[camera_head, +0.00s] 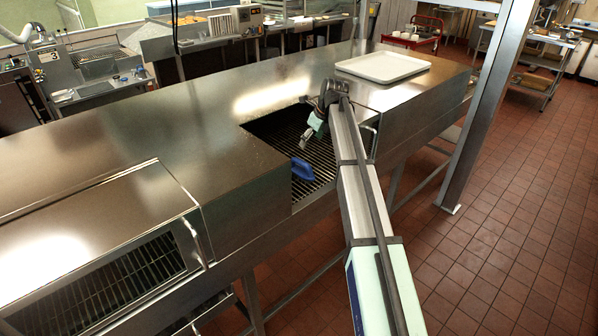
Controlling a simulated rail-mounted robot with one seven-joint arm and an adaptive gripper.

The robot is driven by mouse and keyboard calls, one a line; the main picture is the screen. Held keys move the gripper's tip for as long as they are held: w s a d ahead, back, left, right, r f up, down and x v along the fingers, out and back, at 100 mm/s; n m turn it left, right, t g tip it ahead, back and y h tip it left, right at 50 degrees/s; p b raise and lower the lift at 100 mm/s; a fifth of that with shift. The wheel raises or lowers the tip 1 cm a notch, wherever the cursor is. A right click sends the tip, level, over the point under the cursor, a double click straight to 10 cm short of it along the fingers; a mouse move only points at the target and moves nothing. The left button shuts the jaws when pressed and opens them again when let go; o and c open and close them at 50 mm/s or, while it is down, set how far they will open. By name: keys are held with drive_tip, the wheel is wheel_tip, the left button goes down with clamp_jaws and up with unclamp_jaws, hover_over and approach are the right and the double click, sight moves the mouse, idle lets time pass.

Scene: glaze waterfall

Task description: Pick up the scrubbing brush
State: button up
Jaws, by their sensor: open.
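The scrubbing brush (301,170) is blue and lies on the dark wire conveyor inside the square opening of the steel machine, near its front left corner. Its bristles are not clear at this size. My gripper (304,143) hangs over the opening, above and slightly to the right of the brush in the picture. It points down toward the lower left. It is open and empty, and there appears to be a gap between it and the brush. My arm comes in from the lower right and covers the right part of the opening.
The steel housing (120,125) surrounds the opening with raised edges. A white tray (383,66) lies on top behind my gripper. A second barred opening (110,285) is at lower left. A steel post (487,110) stands to the right. The tiled floor there is clear.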

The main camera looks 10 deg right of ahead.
drive_tip(key=p, duration=0.3)
hover_over(299, 170)
drive_tip(key=s+d, duration=0.1)
drive_tip(key=s, duration=0.1)
drive_tip(key=f, duration=1)
drive_tip(key=shift+w+f, duration=0.2)
drive_tip(key=shift+f, duration=0.15)
drive_tip(key=shift+p+x, duration=1.45)
drive_tip(key=shift+x, duration=1.2)
drive_tip(key=shift+d, duration=0.25)
drive_tip(key=c, duration=1.3)
